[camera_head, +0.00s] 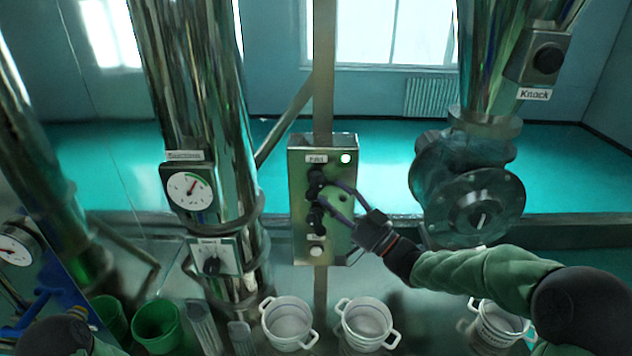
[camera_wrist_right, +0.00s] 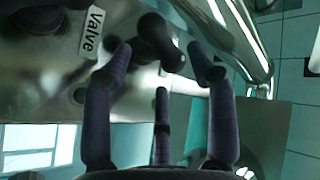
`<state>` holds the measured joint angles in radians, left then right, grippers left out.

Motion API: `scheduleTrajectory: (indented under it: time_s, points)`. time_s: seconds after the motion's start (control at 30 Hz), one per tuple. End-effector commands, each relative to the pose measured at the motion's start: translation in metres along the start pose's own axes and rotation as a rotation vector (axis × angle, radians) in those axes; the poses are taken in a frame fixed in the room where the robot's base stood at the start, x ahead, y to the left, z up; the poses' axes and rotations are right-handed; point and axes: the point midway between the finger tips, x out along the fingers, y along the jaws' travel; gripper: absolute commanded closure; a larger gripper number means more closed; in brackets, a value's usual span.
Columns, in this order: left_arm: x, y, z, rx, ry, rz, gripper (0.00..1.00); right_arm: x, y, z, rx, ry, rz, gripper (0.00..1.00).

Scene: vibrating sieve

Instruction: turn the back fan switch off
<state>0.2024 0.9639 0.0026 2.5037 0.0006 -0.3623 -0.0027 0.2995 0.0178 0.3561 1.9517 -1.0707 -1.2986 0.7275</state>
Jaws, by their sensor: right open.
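A metal control box (camera_head: 299,232) stands on a post in the middle of the head view. Its upper label (camera_head: 316,159) seems to read "FAN", with a lit white lamp (camera_head: 346,158) beside it. Black switch knobs sit below, an upper one (camera_head: 315,178) and a lower one (camera_head: 314,217). My right gripper (camera_head: 322,196) is open at the box front, fingers spread by the knobs. In the right wrist view my gripper (camera_wrist_right: 164,62) has a black knob (camera_wrist_right: 154,32) just beyond its fingertips, near a "Valve" label (camera_wrist_right: 91,32). Contact cannot be told. My left gripper is out of view.
A shiny pipe with a round gauge (camera_head: 190,191) stands left of the box. White buckets (camera_head: 366,321) and green buckets (camera_head: 157,322) stand below.

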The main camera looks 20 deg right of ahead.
Motion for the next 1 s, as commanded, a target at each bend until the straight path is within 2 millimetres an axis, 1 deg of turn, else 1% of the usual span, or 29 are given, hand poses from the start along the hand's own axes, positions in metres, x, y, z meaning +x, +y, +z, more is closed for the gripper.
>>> scheduleTrajectory:
  time_s: [0.03,0.1,0.3,0.47,0.73,0.93,1.0]
  points:
    - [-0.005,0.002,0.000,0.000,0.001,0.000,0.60,0.011,-0.001,-0.001,0.001,0.000,-0.004,0.42]
    - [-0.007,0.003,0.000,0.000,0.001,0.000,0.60,0.022,-0.001,-0.001,0.000,0.000,-0.003,0.42]
    - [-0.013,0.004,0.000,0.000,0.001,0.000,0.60,0.045,0.000,0.000,0.000,-0.001,0.000,0.42]
    - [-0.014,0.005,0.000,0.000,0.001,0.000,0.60,0.052,0.000,0.000,0.000,0.000,0.000,0.42]
    - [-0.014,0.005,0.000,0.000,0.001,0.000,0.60,0.052,0.000,0.000,0.000,0.000,0.001,0.42]
    - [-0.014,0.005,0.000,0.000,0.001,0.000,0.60,0.052,0.000,0.000,0.000,0.000,0.001,0.99]
    - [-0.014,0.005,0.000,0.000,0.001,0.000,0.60,0.052,0.000,0.000,0.000,0.000,0.001,1.00]
